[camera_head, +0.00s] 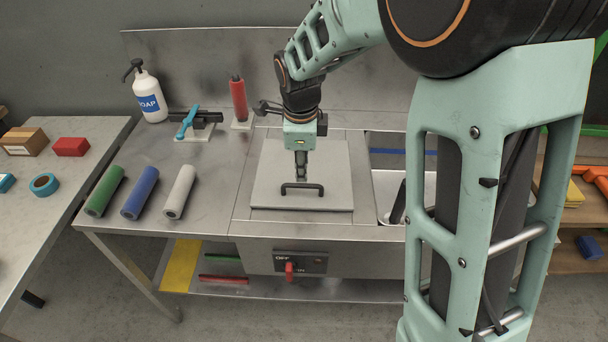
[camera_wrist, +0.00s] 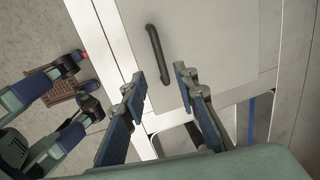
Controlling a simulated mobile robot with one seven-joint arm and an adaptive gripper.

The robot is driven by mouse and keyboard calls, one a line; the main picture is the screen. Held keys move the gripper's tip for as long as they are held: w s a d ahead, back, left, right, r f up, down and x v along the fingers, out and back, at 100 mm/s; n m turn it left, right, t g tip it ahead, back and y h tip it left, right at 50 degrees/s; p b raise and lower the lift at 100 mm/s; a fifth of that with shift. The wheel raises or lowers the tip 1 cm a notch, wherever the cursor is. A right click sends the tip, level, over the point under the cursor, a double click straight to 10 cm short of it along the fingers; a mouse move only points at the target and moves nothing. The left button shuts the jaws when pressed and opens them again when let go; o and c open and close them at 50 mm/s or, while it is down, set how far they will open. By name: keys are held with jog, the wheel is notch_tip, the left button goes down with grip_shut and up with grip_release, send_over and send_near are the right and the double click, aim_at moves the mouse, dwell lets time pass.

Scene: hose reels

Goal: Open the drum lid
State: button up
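The drum lid (camera_head: 329,165) is a flat, light grey square plate on the metal bench, and it lies closed. A dark bar handle (camera_head: 302,187) stands near its front edge. My gripper (camera_head: 301,174) points down over the lid, by the handle. In the wrist view, my gripper (camera_wrist: 160,73) has its two fingers apart with nothing held between them. The handle (camera_wrist: 157,50) shows beyond the fingertips, with one end in line with the gap. Whether the fingers touch the lid (camera_wrist: 215,40) or handle, I cannot tell.
A panel with a red switch (camera_head: 290,270) is on the bench front. Green (camera_head: 104,190), blue (camera_head: 140,192) and white (camera_head: 178,191) rolls lie left of the lid. A soap bottle (camera_head: 148,93) and a red bottle (camera_head: 239,99) stand behind. A sink (camera_head: 386,188) is to the right.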

aim_at(303, 185)
jog(key=f, duration=0.3)
jog(key=w+f, duration=0.1)
jog(key=f, duration=0.3)
jog(key=shift+w, duration=0.2)
jog(key=shift+c, duration=0.3)
grip_shut()
